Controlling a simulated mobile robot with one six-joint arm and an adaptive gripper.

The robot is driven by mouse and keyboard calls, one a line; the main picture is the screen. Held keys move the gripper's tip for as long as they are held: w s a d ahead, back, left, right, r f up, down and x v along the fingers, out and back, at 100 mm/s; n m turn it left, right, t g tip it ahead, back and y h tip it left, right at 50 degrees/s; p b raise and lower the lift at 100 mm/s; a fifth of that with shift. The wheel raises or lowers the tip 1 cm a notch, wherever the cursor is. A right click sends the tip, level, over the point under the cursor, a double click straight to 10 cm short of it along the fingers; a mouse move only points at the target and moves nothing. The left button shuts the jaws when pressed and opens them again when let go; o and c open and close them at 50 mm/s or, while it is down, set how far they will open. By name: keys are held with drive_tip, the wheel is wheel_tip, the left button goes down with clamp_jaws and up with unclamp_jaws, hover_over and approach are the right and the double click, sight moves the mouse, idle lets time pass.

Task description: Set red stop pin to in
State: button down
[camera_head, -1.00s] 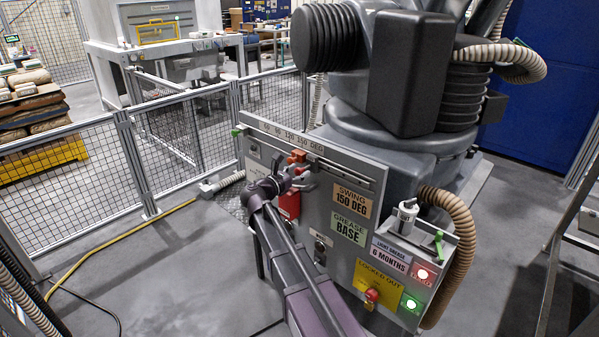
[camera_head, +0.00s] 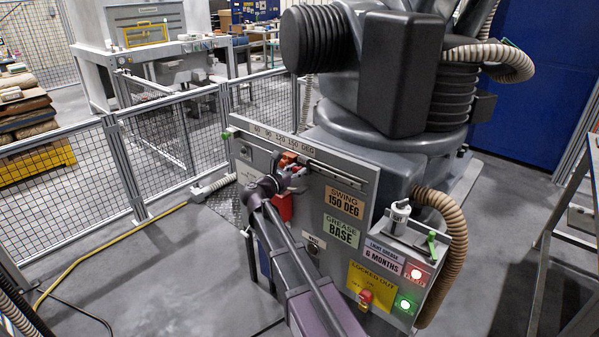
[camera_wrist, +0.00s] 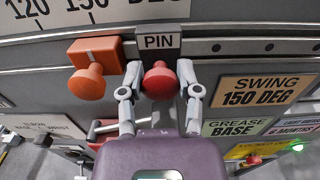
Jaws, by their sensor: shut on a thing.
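The red stop pin (camera_wrist: 160,81) is a round red knob under a "PIN" label (camera_wrist: 159,41) in the wrist view. My gripper (camera_wrist: 160,80) has one finger on each side of the knob and is shut on it. In the head view my gripper (camera_head: 283,182) is at the grey panel (camera_head: 318,228), below the degree scale (camera_head: 282,136); the knob is hidden there behind the fingers. How deep the pin sits cannot be told.
An orange block with an orange knob (camera_wrist: 89,82) sits just left of the pin. A slotted rail (camera_head: 335,171) runs to the right.

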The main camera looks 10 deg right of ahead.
drive_tip(key=shift+w+d, duration=0.2)
drive_tip(key=shift+w, duration=0.05)
drive_tip(key=shift+c, duration=1.5)
unclamp_jaws()
drive_tip(key=shift+s+a, duration=0.1)
drive_tip(key=shift+s+a, duration=0.35)
drive_tip(key=v, duration=1.1)
